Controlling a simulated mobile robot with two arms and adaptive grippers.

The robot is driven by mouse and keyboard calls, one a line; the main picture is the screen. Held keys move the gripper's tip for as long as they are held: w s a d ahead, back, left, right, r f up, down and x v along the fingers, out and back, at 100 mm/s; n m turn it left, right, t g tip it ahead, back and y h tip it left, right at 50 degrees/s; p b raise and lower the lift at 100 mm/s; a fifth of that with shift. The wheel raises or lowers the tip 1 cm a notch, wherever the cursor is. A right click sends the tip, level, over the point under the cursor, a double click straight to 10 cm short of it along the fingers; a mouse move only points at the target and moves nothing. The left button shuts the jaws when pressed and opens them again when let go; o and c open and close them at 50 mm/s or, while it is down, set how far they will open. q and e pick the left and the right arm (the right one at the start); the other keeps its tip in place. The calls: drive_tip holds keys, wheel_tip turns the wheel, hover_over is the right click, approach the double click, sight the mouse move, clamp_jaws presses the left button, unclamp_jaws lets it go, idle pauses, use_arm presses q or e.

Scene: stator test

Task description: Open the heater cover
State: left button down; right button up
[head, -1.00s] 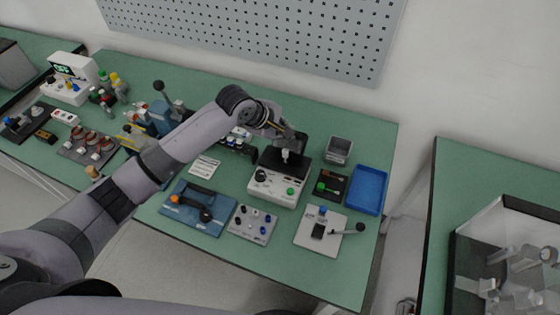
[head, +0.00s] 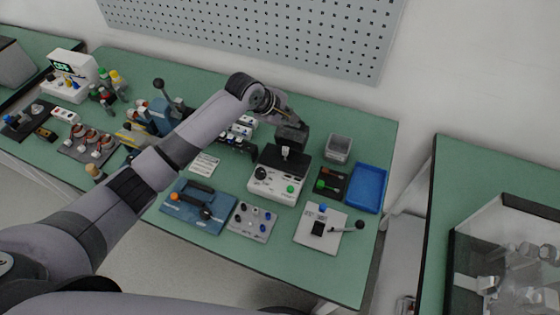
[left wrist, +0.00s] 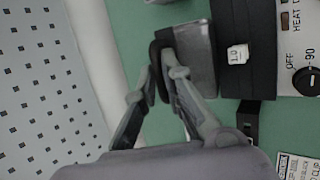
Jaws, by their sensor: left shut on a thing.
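The heater (head: 268,186) is a white-fronted box with a black top, a black knob and a green button, in the middle of the bench. Its dark cover (head: 291,138) stands raised at the back of the black top. My left gripper (head: 294,122) reaches it from behind. In the left wrist view, the left gripper (left wrist: 162,67) is shut on a black loop handle (left wrist: 159,50) beside the grey face of the cover (left wrist: 197,58). The black heater body (left wrist: 245,50) with a "1.0" tag lies to the right. My right gripper is not in view.
A grey bin (head: 338,148) and a blue tray (head: 368,188) stand to the right. A lever fixture (head: 320,230) and a blue press plate (head: 200,206) lie in front. A pegboard (head: 260,35) is on the wall behind. Several parts crowd the left.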

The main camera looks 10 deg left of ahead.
use_arm(q)
drive_tip(key=shift+w+d+f+b, duration=0.15)
drive_tip(key=shift+w+b, duration=0.25)
drive_tip(key=shift+w, duration=0.2)
drive_tip(key=shift+w+d+f+b, duration=0.15)
drive_tip(key=shift+w+b, duration=0.25)
drive_tip(key=shift+w, duration=0.4)
drive_tip(key=shift+w+d+f, duration=0.1)
drive_tip(key=shift+w+f, duration=0.05)
drive_tip(key=shift+w, duration=0.2)
drive_tip(key=c, duration=1.8)
unclamp_jaws()
drive_tip(key=shift+f, duration=0.1)
wheel_tip(320, 180, up, 6)
drive_tip(key=p, duration=0.7)
drive_tip(key=shift+s+p, duration=0.1)
drive_tip(key=shift+p, duration=0.25)
